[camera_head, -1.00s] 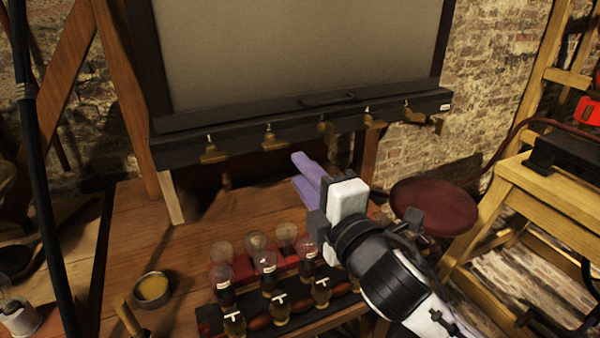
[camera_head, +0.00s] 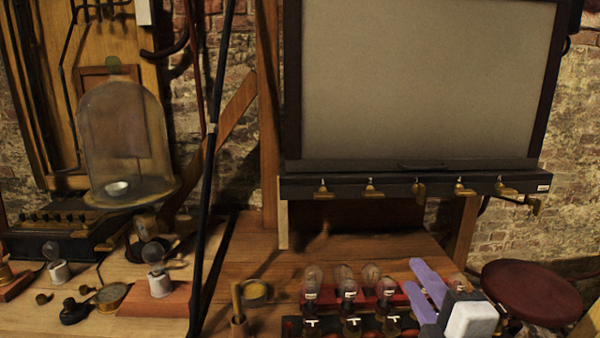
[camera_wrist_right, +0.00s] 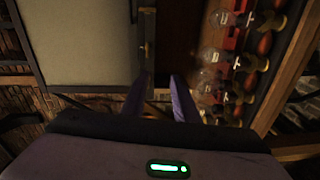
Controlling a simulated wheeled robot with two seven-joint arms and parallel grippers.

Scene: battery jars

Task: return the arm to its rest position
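My right gripper (camera_head: 428,284) shows at the lower right of the head view, with two purple fingers spread apart and nothing between them. It is in front of the right part of the jar rack, where it partly hides the jars. In the right wrist view the two fingers (camera_wrist_right: 160,98) also stand apart with an empty gap. My left gripper is not in view.
A grey panel (camera_head: 420,80) with a dark ledge and brass hooks (camera_head: 370,188) stands behind the rack. A round dark-red stool (camera_head: 532,290) is at the right. Bare bench lies behind the jars.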

